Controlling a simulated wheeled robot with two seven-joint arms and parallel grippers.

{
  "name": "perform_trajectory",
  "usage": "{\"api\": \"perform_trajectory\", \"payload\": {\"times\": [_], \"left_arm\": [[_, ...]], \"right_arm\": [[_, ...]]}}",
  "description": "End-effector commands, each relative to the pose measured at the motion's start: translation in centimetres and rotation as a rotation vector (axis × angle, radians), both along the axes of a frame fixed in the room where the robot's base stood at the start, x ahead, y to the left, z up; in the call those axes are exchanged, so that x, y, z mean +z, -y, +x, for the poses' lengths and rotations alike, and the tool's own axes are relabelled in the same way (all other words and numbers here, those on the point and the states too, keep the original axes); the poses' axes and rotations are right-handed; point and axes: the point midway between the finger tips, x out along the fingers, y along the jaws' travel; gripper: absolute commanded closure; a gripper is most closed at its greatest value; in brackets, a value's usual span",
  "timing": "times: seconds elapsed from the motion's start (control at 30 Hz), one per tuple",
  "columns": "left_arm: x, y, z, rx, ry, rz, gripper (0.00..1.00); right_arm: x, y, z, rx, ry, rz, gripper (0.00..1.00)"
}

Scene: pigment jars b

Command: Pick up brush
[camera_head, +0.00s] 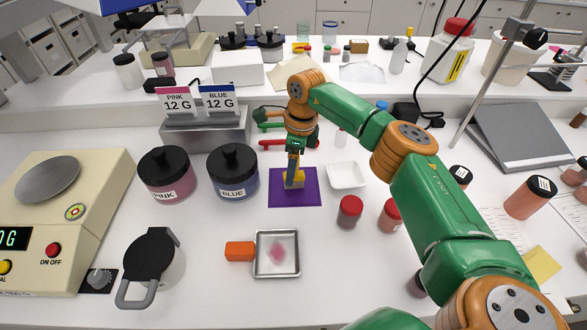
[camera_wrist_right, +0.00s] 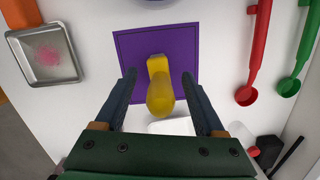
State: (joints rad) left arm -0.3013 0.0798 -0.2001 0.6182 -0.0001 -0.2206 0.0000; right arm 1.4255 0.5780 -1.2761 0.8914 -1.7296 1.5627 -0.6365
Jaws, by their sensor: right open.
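My right gripper (camera_head: 292,178) points down over the mat and hides part of the brush in the head view. In the wrist view its two fingers (camera_wrist_right: 158,78) are apart, one on each side of the brush, with visible gaps. My left gripper is in neither view.
The pink jar (camera_head: 166,174) and blue jar (camera_head: 233,174) stand left of the mat. A white dish (camera_head: 346,175) and red-lidded jars (camera_head: 349,211) are on its right. A metal tray (camera_head: 277,270) lies in front. Red scoop (camera_wrist_right: 253,50) and green scoop (camera_wrist_right: 300,50) lie behind.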

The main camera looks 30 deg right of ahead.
Motion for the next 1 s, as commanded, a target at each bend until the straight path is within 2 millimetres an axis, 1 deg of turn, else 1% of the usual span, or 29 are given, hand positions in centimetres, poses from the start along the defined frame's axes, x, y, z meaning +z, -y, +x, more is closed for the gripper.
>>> {"api": "perform_trajectory", "payload": {"times": [0.17,0.27,0.3,0.37,0.4,0.43,0.87,1.0], "left_arm": [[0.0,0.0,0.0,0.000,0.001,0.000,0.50],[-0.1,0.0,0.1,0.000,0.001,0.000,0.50],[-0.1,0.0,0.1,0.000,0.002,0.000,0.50],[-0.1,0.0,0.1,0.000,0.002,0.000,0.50],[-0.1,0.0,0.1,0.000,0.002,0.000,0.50],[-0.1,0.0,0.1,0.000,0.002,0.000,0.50],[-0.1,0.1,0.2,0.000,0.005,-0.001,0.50],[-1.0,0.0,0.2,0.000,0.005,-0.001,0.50]], "right_arm": [[-0.1,0.0,0.0,0.000,0.001,-0.001,0.29],[-0.1,0.0,0.0,0.000,0.001,-0.001,0.53],[-0.1,0.0,0.0,0.000,0.001,-0.001,0.64],[-0.1,0.0,0.0,0.000,0.001,-0.001,0.80],[-0.1,0.0,0.0,0.000,0.001,-0.001,0.91],[-0.1,0.0,0.0,0.000,0.000,0.000,0.99],[-0.1,0.0,0.0,0.000,0.000,0.000,1.00],[0.7,0.0,0.1,0.000,0.003,0.001,1.00]]}}
